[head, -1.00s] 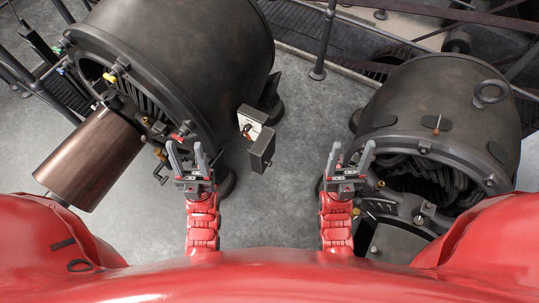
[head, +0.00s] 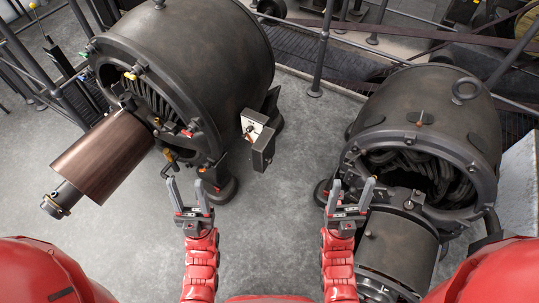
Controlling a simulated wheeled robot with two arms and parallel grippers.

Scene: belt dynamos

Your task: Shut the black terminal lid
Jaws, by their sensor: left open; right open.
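The box is fixed to the side of the large left dynamo (head: 200,60). My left gripper (head: 188,192) is open and empty, below and left of the lid, apart from it. My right gripper (head: 350,192) is open and empty, in front of the right dynamo (head: 420,110), well to the right of the lid. Whether its fingers touch that dynamo cannot be told.
A brown cylinder (head: 103,155) juts out at the left dynamo's front. Dark railing posts (head: 322,50) stand behind the gap between the machines. Grey floor (head: 270,220) is clear between my two grippers and around the lid.

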